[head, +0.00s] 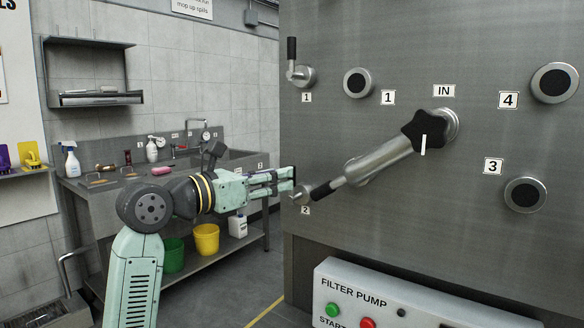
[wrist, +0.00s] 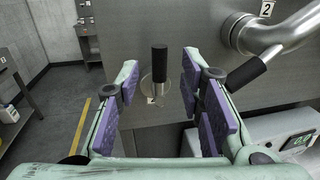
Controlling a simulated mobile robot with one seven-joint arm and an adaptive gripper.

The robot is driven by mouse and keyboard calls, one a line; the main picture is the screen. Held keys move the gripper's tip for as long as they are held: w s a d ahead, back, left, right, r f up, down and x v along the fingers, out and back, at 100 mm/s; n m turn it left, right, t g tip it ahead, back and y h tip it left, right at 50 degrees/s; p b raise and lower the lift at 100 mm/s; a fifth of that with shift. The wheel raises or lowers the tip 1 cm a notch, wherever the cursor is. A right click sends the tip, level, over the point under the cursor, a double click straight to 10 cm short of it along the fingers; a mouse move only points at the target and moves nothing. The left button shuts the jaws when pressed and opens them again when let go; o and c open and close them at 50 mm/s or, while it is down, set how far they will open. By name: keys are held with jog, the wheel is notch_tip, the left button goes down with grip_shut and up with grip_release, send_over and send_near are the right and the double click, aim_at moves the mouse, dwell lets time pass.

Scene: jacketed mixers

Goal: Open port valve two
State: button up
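Port valve two (head: 301,196) is a small steel valve low on the left edge of the steel panel, just above a "2" label (head: 305,210). In the wrist view its black lever (wrist: 159,62) stands upright from a round base. My gripper (head: 290,181) is at the valve in the head view and hides part of it. In the wrist view my gripper (wrist: 160,78) is open, with the lever between its purple-padded fingers. A gap shows on both sides of the lever. How deep the lever sits between the fingers I cannot tell.
A swing pipe (head: 385,158) with a black star knob (head: 425,129) and a black handle (head: 322,190) lies close right of the valve. Valve one (head: 300,75) is above, its lever upright. The filter pump box (head: 400,300) is below. A sink bench (head: 100,195) stands behind left.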

jog(key=p+x, duration=0.1)
jog(key=x, duration=0.4)
jog(key=shift+c, duration=0.6)
grip_shut()
dwell(0.3)
